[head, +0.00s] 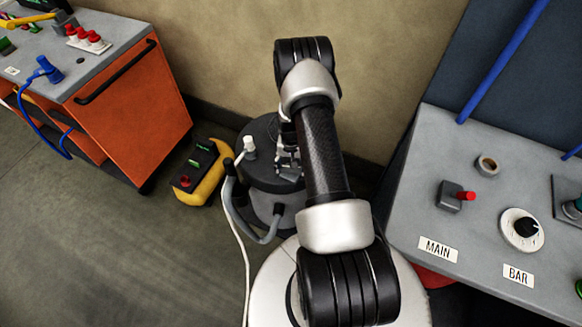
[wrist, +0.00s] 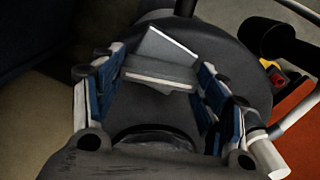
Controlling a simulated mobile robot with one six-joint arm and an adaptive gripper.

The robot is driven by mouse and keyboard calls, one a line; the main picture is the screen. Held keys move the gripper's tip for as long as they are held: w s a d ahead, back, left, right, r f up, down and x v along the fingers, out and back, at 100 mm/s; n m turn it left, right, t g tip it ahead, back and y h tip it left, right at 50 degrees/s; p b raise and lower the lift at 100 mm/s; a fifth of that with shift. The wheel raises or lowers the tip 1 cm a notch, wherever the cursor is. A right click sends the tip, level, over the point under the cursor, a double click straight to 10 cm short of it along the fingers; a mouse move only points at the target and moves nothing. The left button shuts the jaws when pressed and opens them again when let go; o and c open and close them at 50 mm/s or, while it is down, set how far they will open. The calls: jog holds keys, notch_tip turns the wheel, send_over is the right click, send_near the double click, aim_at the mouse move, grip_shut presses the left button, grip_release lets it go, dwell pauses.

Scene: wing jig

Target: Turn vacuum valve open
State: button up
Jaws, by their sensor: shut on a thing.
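The dark, round vacuum unit (head: 258,135) stands on the floor behind my arm. A flat grey valve handle (wrist: 165,62) shows in the wrist view over the dark round top of the unit. My gripper (wrist: 160,75) has its blue-padded fingers on both sides of this handle and is shut on it. In the head view my gripper (head: 287,163) is at the top of the unit, partly hidden by my arm. The handle cannot be made out clearly there. A white fitting (head: 249,147) stands up on the unit's left side.
A yellow and black box (head: 203,170) lies on the floor left of the unit. An orange cart (head: 137,125) stands further left. A grey panel (head: 450,150) with MAIN and BAR labels is at right. A grey hose (head: 236,205) and white cable run beside the unit.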

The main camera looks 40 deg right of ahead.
jog(key=n+b, duration=0.1)
jog(key=n, duration=0.2)
jog(key=shift+n, duration=0.4)
jog(key=n+b, duration=0.1)
jog(key=n, duration=0.2)
jog(key=shift+n+b, duration=0.3)
jog(key=n, duration=0.3)
jog(key=shift+n+b, duration=0.3)
jog(key=shift+b, duration=0.1)
jog(key=shift+n+b, duration=0.35)
jog(key=shift+n, duration=1.45)
jog(key=o, duration=1)
jog(key=shift+o, duration=0.2)
notch_tip(320, 180, up, 12)
